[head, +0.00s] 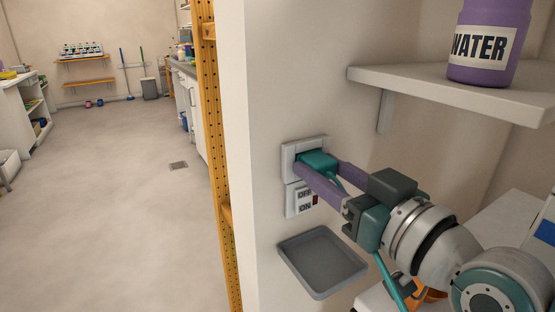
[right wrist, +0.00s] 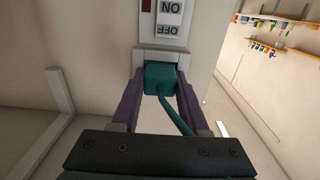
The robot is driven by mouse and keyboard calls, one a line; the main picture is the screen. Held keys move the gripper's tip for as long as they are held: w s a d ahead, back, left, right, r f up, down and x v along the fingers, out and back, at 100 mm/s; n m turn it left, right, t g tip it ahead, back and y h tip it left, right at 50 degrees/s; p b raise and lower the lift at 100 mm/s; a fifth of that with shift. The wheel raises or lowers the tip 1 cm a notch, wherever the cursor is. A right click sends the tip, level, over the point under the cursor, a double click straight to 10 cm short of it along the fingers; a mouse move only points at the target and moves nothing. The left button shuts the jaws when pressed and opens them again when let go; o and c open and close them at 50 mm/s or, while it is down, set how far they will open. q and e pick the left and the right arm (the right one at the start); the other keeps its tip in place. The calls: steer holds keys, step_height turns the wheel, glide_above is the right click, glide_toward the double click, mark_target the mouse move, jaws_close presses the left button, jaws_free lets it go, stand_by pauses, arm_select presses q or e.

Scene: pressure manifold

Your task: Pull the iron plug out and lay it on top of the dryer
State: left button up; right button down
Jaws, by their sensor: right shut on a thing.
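The teal iron plug (head: 317,160) sits at the white wall socket (head: 289,152), with its teal cord hanging from it. My right gripper (head: 322,168) is shut on the plug, its purple fingers on either side. In the right wrist view the plug (right wrist: 160,77) is between the fingers, up against the socket plate (right wrist: 160,55); I cannot tell how deep it is seated. A white box-like surface (head: 497,222), possibly the dryer, is partly hidden behind my right arm. An orange object (head: 432,294), possibly the iron, shows below the arm. My left gripper is not in view.
An ON/OFF switch (head: 304,199) is just below the socket. A grey tray (head: 322,262) juts from the wall lower down. A white shelf (head: 440,84) with a purple WATER container (head: 488,42) is above my arm. Open floor lies at the left.

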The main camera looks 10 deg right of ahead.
mark_target(327, 173)
steer(key=shift+s+d+r, duration=0.1)
steer(key=shift+s, duration=0.15)
steer(key=shift+s+d+p, duration=0.2)
steer(key=shift+s+p, duration=0.25)
steer(key=shift+p+v, duration=0.7)
steer(key=shift+v, duration=0.6)
steer(key=shift+p+v, duration=0.4)
steer(key=shift+v, duration=0.55)
